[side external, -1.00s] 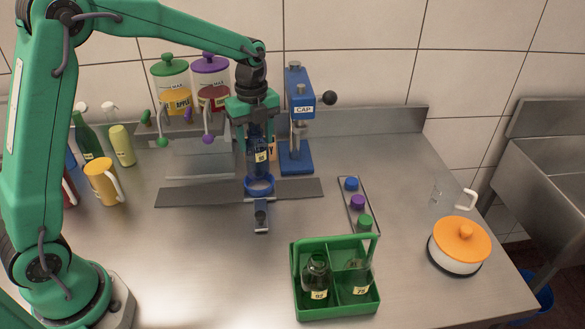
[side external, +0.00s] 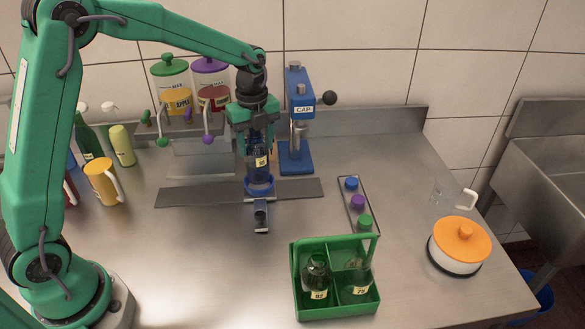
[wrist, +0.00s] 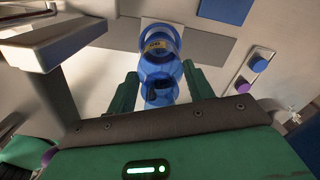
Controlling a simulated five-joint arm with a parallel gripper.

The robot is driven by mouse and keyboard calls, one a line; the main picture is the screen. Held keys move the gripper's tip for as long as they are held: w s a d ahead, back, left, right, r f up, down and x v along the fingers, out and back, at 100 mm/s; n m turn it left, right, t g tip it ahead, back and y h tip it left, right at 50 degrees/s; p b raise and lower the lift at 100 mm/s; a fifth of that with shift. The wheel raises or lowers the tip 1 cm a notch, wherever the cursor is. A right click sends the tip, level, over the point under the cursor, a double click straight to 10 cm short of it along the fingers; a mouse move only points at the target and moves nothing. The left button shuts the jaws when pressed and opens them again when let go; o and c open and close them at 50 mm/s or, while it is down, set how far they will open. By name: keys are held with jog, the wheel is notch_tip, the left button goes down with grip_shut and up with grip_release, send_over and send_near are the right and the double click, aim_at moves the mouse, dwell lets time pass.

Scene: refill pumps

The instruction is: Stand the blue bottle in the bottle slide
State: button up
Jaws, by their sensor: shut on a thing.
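The blue bottle (side external: 257,166) is upright in my gripper (side external: 254,146), with a yellowish label on its front. Its base is at the blue ring of the bottle slide (side external: 259,186); whether it rests on the bottom of the ring I cannot tell. In the wrist view my gripper (wrist: 160,92) has a green finger on each side of the blue bottle (wrist: 158,72), and the ring (wrist: 160,40) shows round the bottle's lower end. The slide sits on a long grey rail.
The blue capping press (side external: 296,125) stands just right of the bottle. Two dispensers with levers (side external: 190,85) stand behind. A green crate (side external: 312,311) holds dark bottles in front. A cap tray (side external: 357,205) and an orange-lidded pot (side external: 459,246) lie to the right.

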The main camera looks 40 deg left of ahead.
aim_at(257, 152)
jog(key=shift+f, duration=0.15)
jog(key=shift+f, duration=0.55)
jog(key=shift+f, duration=0.9)
dwell(1.2)
jog(key=o, duration=1.4)
jog(key=shift+o, duration=0.2)
jog(key=shift+r, duration=0.1)
jog(key=shift+r, duration=4.45)
